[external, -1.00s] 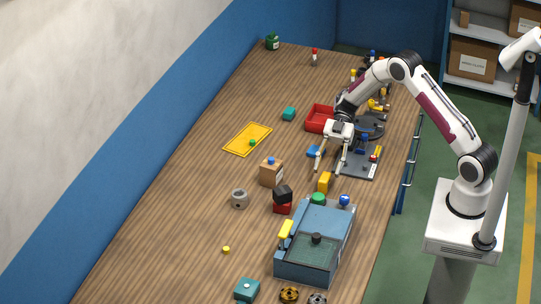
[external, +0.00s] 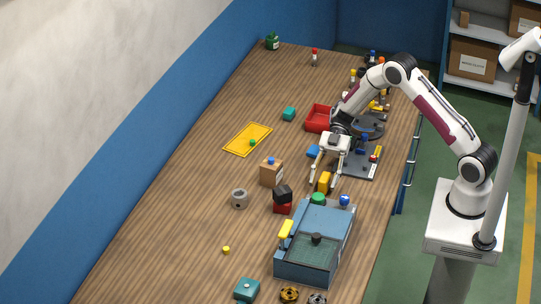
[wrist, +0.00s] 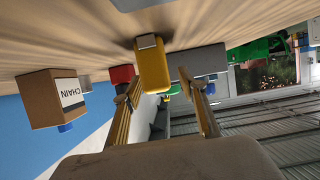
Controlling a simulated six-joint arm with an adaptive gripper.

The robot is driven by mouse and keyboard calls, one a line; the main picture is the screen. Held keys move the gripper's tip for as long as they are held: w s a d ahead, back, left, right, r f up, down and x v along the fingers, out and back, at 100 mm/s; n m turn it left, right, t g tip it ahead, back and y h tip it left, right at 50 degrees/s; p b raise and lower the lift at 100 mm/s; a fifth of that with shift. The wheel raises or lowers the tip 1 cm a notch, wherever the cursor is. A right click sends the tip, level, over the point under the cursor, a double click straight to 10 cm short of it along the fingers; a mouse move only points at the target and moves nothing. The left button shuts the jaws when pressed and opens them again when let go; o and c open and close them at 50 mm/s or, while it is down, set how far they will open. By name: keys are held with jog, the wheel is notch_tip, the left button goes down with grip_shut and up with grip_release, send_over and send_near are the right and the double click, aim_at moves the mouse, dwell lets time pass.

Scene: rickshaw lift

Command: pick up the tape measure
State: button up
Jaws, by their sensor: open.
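The tape measure looks to be the yellow block-like thing (external: 324,182) standing on the wooden table, just behind the blue box. In the wrist view the yellow tape measure (wrist: 152,66) shows dead ahead, between the lines of my two fingers. My gripper (external: 322,188) is open and points down, with one finger on either side of the tape measure in the external view. In the wrist view my gripper (wrist: 160,88) has nothing clasped, and a gap seems to remain around the yellow body. I cannot tell the exact depth of the fingertips.
A blue box (external: 303,262) with a green-topped tray stands in front. A red and black stack (external: 282,196) and a cardboard box (external: 271,172), labelled CHAIN in the wrist view (wrist: 50,98), stand to the left. A dark board (external: 360,168) lies right behind.

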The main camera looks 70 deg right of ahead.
aim_at(324, 179)
grip_shut()
jog(key=shift+r, duration=0.1)
jog(key=shift+r, duration=4.9)
